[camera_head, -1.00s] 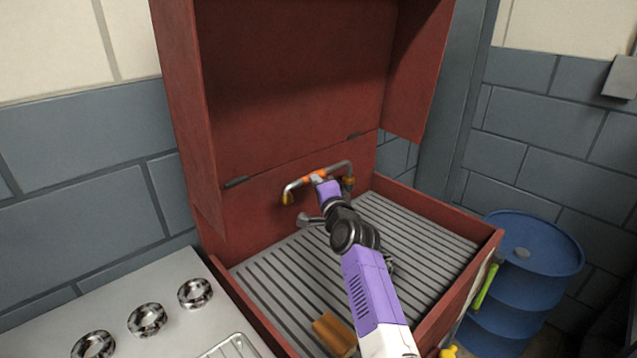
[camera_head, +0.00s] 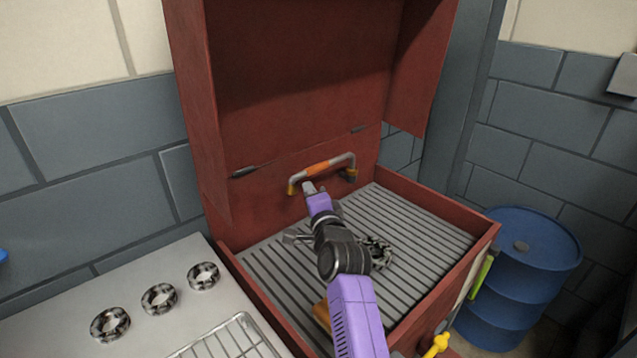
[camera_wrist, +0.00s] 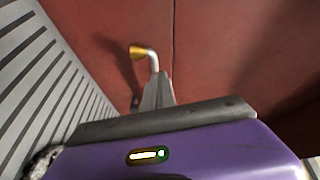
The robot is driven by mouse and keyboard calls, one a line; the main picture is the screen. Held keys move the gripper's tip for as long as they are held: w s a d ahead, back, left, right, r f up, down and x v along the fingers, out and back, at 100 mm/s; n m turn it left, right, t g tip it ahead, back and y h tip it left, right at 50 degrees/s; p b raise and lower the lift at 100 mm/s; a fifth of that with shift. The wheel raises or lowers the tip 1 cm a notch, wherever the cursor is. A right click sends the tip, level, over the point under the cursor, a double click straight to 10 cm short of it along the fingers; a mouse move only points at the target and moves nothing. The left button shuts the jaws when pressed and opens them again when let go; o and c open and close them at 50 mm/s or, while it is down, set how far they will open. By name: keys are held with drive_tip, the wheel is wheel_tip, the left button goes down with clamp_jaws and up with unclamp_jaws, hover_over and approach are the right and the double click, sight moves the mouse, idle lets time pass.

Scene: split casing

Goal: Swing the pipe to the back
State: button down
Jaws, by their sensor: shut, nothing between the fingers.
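The pipe (camera_head: 322,168) is a silver, bridge-shaped tube with an orange middle section and yellowish ends. It is at the red back wall, above the slatted floor of the open red casing (camera_head: 262,205). My gripper (camera_head: 309,187) is shut and empty, just below the pipe's left half in the head view. I cannot tell whether it touches the pipe. In the wrist view, my grey fingertips (camera_wrist: 158,90) overlap part of the pipe, and its silver bend and yellow end (camera_wrist: 138,52) show beyond them. The rest of the pipe is hidden there.
A dark patterned ring (camera_head: 378,254) lies on the slats beside my arm. An orange-brown object (camera_head: 322,314) is partly hidden behind my arm. Several similar rings (camera_head: 159,299) and a wire rack (camera_head: 228,342) are on the left counter. A blue barrel (camera_head: 520,265) stands at right.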

drive_tip(key=shift+s+a, duration=0.45)
drive_tip(key=shift+s, duration=0.15)
drive_tip(key=s+d+r+n+t, duration=0.2)
drive_tip(key=s+d+r+n, duration=0.15)
drive_tip(key=r, duration=0.25)
drive_tip(key=s+d+f+n+t, duration=0.1)
drive_tip(key=s+d+f+n, duration=0.3)
drive_tip(key=s, duration=0.5)
drive_tip(key=s+d+f+n, duration=0.4)
drive_tip(key=s, duration=0.4)
drive_tip(key=s+d+f+g+h, duration=0.1)
drive_tip(key=s+d+f, duration=0.1)
drive_tip(key=s, duration=1.1)
drive_tip(key=s+d+f+n+g+h, duration=0.1)
drive_tip(key=s+d+f+g, duration=0.1)
drive_tip(key=s, duration=1.2)
drive_tip(key=s+d+f+n+g+h, duration=0.1)
drive_tip(key=s+d+f+g, duration=0.1)
drive_tip(key=s, duration=1.2)
drive_tip(key=shift+d, duration=0.2)
